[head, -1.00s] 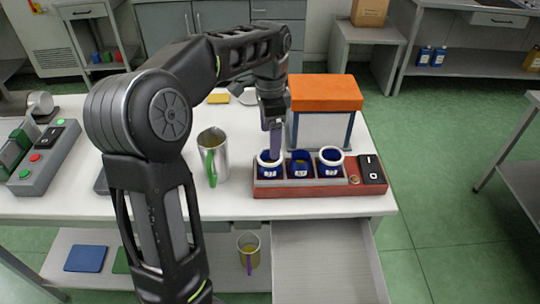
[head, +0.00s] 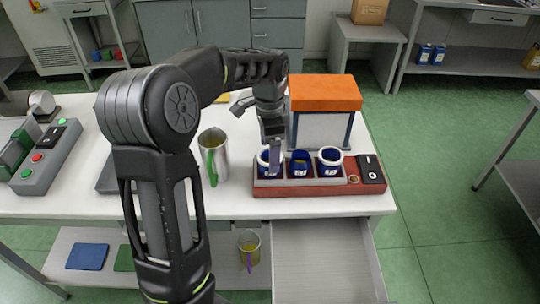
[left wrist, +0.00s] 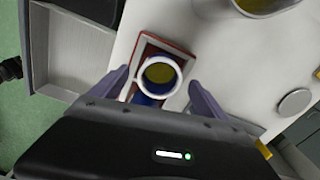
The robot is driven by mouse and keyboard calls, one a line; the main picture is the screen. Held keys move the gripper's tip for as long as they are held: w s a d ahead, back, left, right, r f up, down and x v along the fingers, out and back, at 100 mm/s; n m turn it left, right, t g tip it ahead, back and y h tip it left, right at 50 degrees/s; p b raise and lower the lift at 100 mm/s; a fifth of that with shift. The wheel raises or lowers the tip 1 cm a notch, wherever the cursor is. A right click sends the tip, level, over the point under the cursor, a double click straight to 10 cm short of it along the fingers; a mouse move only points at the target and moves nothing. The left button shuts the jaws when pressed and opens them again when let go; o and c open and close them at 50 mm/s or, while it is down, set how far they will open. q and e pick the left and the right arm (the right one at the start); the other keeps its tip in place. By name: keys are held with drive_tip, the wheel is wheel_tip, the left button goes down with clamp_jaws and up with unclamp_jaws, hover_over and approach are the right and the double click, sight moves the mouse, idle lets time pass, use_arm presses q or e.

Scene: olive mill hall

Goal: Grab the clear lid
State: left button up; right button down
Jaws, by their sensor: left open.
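My left gripper (head: 274,150) is over the leftmost blue jar (head: 265,168) in the red-and-grey rack. In the left wrist view the open fingers (left wrist: 158,88) stand on either side of a jar with a thick white rim (left wrist: 159,62) and yellow-olive contents. I cannot tell whether they touch it. No clear lid can be made out for certain; whether one covers this jar cannot be told. A flat pale grey disc (left wrist: 294,103) lies apart on the white table in the left wrist view. My right gripper is not in view.
Two more blue jars (head: 299,164) (head: 329,162) stand to the right in the rack (head: 318,189). A metal jug (head: 220,152) with a green handle is left of it. An orange-topped box (head: 325,94) stands behind. An open drawer (head: 322,262) juts out below the table (head: 230,200).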

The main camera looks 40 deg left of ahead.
use_arm(q)
drive_tip(key=shift+c, duration=0.4)
drive_tip(key=c, duration=1.3)
drive_tip(key=shift+c, duration=0.2)
wheel_tip(320, 180, up, 10)
drive_tip(key=shift+p, duration=0.3)
